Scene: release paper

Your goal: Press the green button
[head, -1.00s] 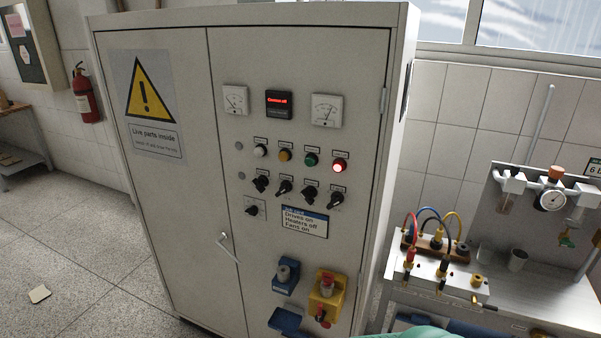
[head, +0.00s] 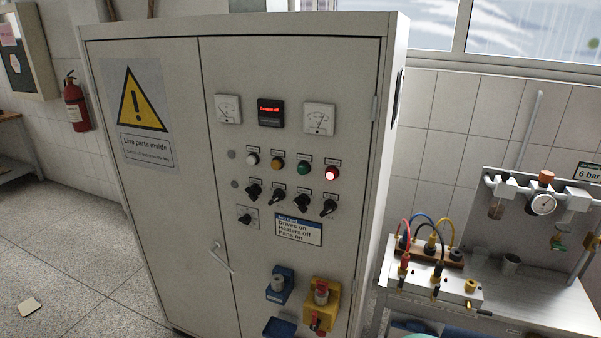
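The green button (head: 304,168) is on the right door of a grey control cabinet (head: 215,75). It sits in a row with a white button (head: 252,160), an amber button (head: 278,163) and a red button (head: 331,173). The red one looks lit. A dark display (head: 270,112) with red text is above the row, between two dial gauges. Neither of my grippers is clearly in view.
Rotary switches (head: 278,198) sit below the buttons, with blue and yellow sockets (head: 321,305) lower down. A bench (head: 540,295) with cables and a pressure gauge (head: 542,204) stands to the right. Open floor (head: 75,270) lies to the left.

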